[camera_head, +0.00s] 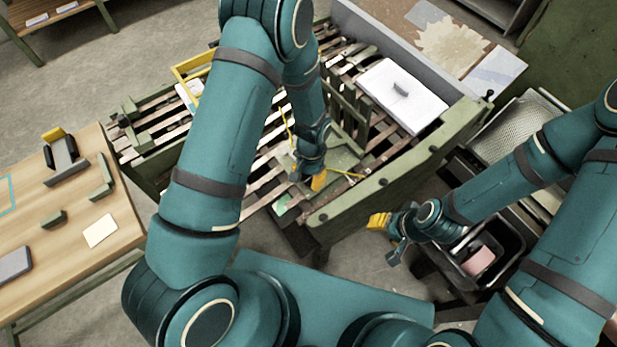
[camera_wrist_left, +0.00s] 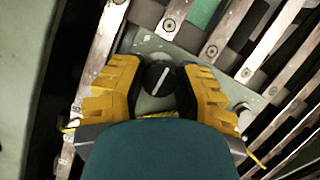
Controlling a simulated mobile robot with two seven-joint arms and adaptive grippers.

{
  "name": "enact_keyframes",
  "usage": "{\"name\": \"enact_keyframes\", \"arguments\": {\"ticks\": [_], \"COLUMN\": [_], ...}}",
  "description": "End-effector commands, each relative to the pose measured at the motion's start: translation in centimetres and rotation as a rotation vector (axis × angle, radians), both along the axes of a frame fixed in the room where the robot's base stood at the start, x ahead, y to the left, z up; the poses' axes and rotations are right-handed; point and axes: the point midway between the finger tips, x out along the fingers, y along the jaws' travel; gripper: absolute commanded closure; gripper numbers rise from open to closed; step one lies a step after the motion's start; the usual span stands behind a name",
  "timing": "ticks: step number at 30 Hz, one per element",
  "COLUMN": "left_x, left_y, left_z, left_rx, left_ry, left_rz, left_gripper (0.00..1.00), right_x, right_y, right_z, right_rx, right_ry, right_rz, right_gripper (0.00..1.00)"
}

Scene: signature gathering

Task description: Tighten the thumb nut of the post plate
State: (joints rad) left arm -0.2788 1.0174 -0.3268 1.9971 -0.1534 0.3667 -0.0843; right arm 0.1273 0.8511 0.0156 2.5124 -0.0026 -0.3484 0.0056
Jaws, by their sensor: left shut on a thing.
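The thumb nut (camera_wrist_left: 158,76) is a round black knob with a white line across its top. It sits on the grey-green post plate (camera_wrist_left: 150,45) in the left wrist view. My left gripper (camera_wrist_left: 157,88) is shut on the nut, with one yellow finger on each side of it. In the head view my left gripper (camera_head: 316,181) points down at the slatted bed, near its front rail, and hides the nut. My right gripper (camera_head: 385,230) hangs apart to the right, off the bed's front edge, with no object visible in it; its opening is unclear.
The slatted bed (camera_head: 265,160) has a green front rail (camera_head: 400,180) close to my left gripper. A white paper stack (camera_head: 402,95) with a small grey block lies on it. A wooden table (camera_head: 130,225) stands left. A black bin (camera_head: 505,240) stands right, below my right arm.

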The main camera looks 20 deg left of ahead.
Motion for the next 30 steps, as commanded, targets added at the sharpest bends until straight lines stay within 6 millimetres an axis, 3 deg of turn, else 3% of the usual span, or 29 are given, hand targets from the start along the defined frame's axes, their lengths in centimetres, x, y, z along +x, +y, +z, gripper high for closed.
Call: {"name": "enact_keyframes", "arguments": {"ticks": [9, 10, 12, 13, 23, 30], "left_x": [-0.2, -0.2, -0.2, -0.2, 0.0, 0.6], "left_y": [-0.1, -0.1, -0.1, -0.1, 0.0, -0.1], "left_z": [-0.1, -0.1, -0.1, -0.1, 0.2, 3.4], "left_rx": [0.0, -0.001, -0.001, 0.0, 0.0, -0.001], "left_ry": [0.004, 0.004, 0.004, 0.004, 0.0, -0.004], "left_rz": [-0.002, -0.002, -0.002, -0.002, -0.001, -0.001], "left_gripper": [1.0, 0.61, 0.37, 0.34, 0.34, 0.34], "right_x": [0.0, 0.0, 0.0, 0.0, 0.0, 0.0], "right_y": [0.0, 0.0, 0.0, 0.0, 0.0, 0.0], "right_z": [0.0, 0.0, 0.0, 0.0, 0.0, 0.0], "right_rx": [0.0, 0.0, 0.0, 0.0, 0.0, 0.0], "right_ry": [0.0, 0.0, 0.0, 0.0, 0.0, 0.0], "right_rz": [0.0, 0.0, 0.0, 0.0, 0.0, 0.0], "right_gripper": [0.53, 0.53, 0.53, 0.53, 0.53, 0.53]}}
